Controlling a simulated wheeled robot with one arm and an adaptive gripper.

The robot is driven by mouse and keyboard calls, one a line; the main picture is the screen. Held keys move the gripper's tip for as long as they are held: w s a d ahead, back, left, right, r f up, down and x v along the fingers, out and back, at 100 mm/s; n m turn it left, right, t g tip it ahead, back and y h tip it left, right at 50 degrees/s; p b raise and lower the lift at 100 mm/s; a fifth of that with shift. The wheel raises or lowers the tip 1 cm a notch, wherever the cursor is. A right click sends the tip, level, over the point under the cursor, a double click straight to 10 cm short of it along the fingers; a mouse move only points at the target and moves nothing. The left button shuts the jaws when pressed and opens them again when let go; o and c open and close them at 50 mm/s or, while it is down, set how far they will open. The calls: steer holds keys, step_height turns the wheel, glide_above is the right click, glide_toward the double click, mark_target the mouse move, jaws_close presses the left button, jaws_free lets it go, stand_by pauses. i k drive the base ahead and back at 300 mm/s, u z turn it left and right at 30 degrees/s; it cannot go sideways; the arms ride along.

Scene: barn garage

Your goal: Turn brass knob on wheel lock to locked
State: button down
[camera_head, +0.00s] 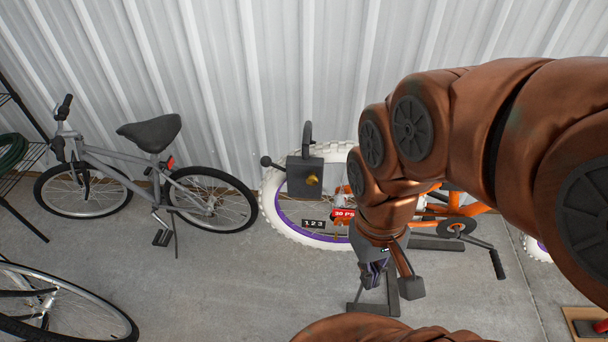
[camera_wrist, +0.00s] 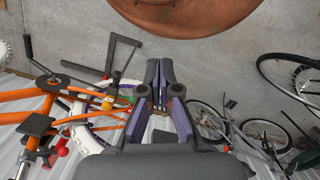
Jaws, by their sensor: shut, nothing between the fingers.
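The wheel lock (camera_head: 304,176) is a dark grey box with a shackle on top. It sits at the upper left of the white-tyred wheel (camera_head: 270,205) in the head view. Its brass knob (camera_head: 312,180) is on its front face; which setting it points to is too small to tell. My gripper (camera_head: 372,280) hangs low, to the right of and below the lock, apart from it. In the wrist view my gripper (camera_wrist: 161,70) has its fingers together and empty. The lock is not clear in the wrist view.
An orange bicycle (camera_head: 460,212) with the white-tyred wheel stands behind my arm. A grey bicycle (camera_head: 150,180) leans near the corrugated wall (camera_head: 230,70) at left. Another wheel (camera_head: 60,305) is at lower left. The concrete floor (camera_head: 220,280) in front of the lock is clear.

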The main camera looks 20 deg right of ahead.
mark_target(312, 180)
steer(key=z, duration=1.4)
steer(key=k, duration=0.95)
steer(key=u, duration=1.95)
steer(key=i, duration=0.45)
steer(key=z, duration=0.05)
